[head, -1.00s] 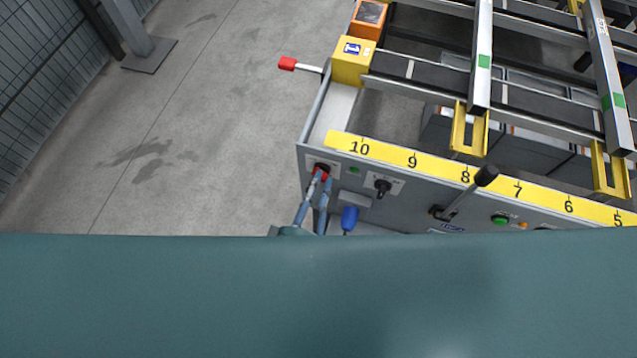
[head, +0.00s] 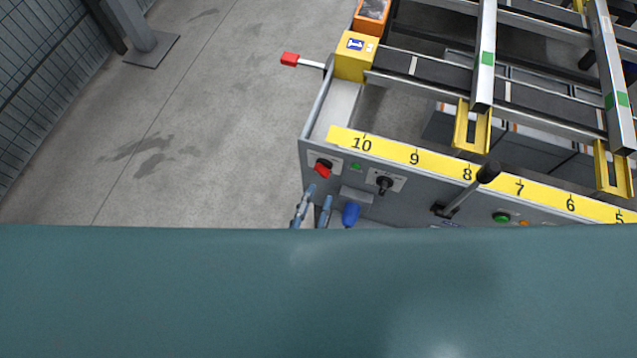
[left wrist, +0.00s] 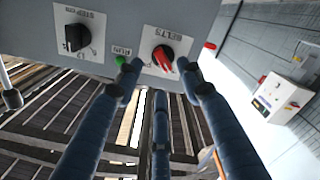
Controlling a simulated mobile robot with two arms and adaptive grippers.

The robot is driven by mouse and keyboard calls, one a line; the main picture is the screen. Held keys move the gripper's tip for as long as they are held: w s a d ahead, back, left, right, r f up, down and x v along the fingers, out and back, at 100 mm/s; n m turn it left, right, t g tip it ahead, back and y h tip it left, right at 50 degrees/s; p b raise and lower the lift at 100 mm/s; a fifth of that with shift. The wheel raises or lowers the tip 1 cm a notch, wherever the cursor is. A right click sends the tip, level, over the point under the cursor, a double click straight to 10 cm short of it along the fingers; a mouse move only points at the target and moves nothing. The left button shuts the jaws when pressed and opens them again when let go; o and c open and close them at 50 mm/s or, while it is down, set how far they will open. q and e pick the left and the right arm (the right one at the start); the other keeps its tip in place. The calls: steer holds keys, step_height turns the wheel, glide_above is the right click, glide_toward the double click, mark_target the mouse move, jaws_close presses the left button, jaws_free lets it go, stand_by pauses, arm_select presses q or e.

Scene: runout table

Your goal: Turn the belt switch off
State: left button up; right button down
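The belt switch (head: 323,168) is a red rotary knob on a white plate at the left end of the grey front panel. In the left wrist view the knob (left wrist: 164,58) sits under the label BELTS, its red grip slanted. My left gripper (head: 313,200) is just below and in front of the switch. In the left wrist view its blue fingers (left wrist: 160,80) are spread apart and empty, with the knob visible between their tips and seemingly clear of them. My right gripper is not in view.
A red-tipped handle (head: 290,59) sticks out at the table's left end. The floor (head: 200,110) at left is clear.

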arm_select(q)
steer(key=v, duration=0.6)
steer(key=shift+s, duration=0.3)
steer(key=s+a+f+m+g+y, duration=0.1)
steer(key=s+a+f+m+g, duration=0.15)
steer(key=f, duration=0.65)
steer(key=s+a+f+m+g, duration=0.1)
steer(key=a+f+m+g, duration=0.2)
steer(key=f, duration=0.7)
steer(key=s+a+f+m+g+y, duration=0.1)
steer(key=s+a+f+g, duration=0.2)
steer(key=f, duration=0.6)
steer(key=s+a+f+m+g+y, duration=0.1)
steer(key=s+a+f+g+y, duration=0.2)
steer(key=s+a+f+g, duration=0.4)
steer(key=s+a+f, duration=0.4)
steer(key=s+f, duration=0.1)
steer(key=s, duration=0.2)
steer(key=shift+a+g+y, duration=0.3)
steer(key=shift+a+g, duration=0.05)
steer(key=shift+s+f+m, duration=0.1)
steer(key=shift+m, duration=0.15)
